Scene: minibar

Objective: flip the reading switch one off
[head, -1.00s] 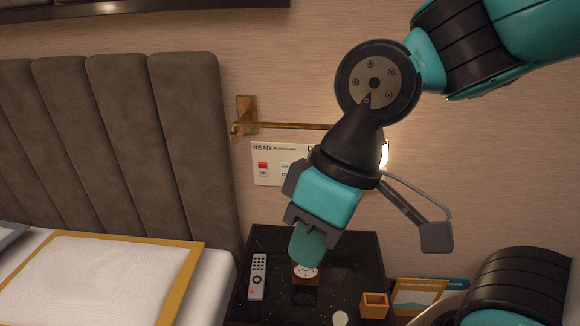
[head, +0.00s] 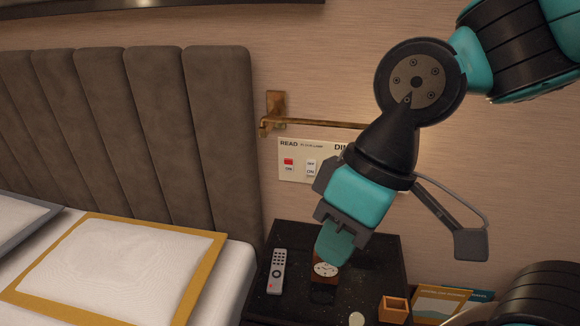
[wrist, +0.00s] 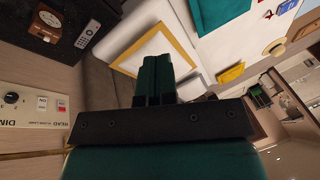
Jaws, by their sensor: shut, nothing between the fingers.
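A pale switch panel (head: 298,178) marked READ is on the wall above the nightstand. It has a red switch (head: 288,161) at left and a white switch (head: 311,167) beside it; my arm hides its right part. The wrist view shows the panel at left, with the red switch (wrist: 62,106), the white switch (wrist: 42,103) and a dark dial (wrist: 11,97). I cannot tell the switches' positions for sure. My gripper (head: 333,247) is shut and empty, pointing down in front of the nightstand, below and right of the switches and apart from them.
A black nightstand (head: 375,250) holds a remote (head: 278,271), a small clock (head: 325,269) and a wooden box (head: 394,309). A brass wall bar (head: 320,124) runs above the panel. The padded headboard (head: 215,140) and bed (head: 232,280) are at left.

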